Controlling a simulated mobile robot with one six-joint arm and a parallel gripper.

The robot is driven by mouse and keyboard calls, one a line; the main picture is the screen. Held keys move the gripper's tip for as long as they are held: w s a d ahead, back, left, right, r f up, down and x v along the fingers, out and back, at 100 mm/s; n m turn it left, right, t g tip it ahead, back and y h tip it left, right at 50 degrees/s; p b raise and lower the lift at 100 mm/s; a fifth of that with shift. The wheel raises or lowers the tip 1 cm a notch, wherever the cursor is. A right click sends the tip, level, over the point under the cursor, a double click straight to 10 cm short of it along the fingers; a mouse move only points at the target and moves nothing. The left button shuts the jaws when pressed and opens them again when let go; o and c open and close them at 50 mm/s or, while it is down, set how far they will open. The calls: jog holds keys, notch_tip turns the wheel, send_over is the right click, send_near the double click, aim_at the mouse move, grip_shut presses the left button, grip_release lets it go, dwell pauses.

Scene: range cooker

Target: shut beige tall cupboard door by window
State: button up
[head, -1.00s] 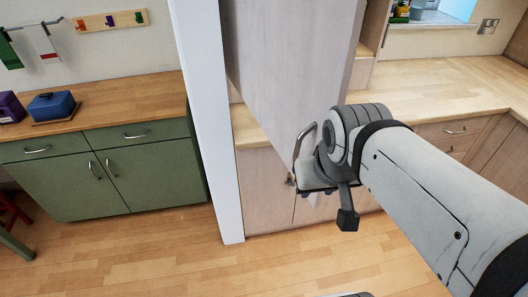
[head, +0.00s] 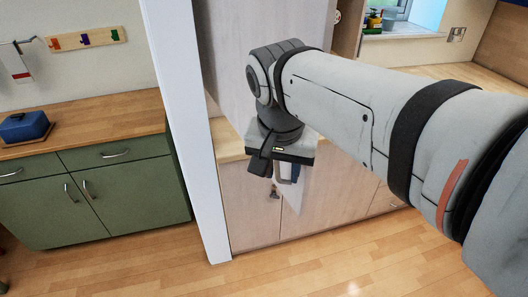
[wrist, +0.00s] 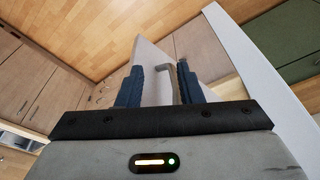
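The beige tall cupboard door (head: 225,50) stands open in the head view, behind the white post. Its lower part is largely hidden by my arm. My gripper (head: 285,172) is at the door's handle, pointing down and away. In the wrist view, the two dark fingers of my gripper (wrist: 158,85) are apart. The door (wrist: 152,62) and its grey bar handle (wrist: 172,62) show between and just beyond them. The handle lies nearer the right finger. I see no clear contact of both fingers with it.
A white post (head: 187,130) stands close left of the door. Beige base cupboards (head: 335,195) and a wooden worktop are behind and right. A green cabinet (head: 110,200) is at the left. The window (head: 405,15) is at upper right. Wooden floor (head: 320,265) in front is clear.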

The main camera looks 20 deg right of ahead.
jog(key=w+a+r+m+g+h+b, duration=0.25)
jog(key=w+r+m+b, duration=0.2)
jog(key=m, duration=0.75)
jog(key=shift+h, duration=0.35)
jog(key=x, duration=0.6)
jog(key=shift+w+d+f+p, duration=0.1)
jog(key=shift+d+f+p, duration=0.2)
jog(key=shift+d+p, duration=0.1)
grip_shut()
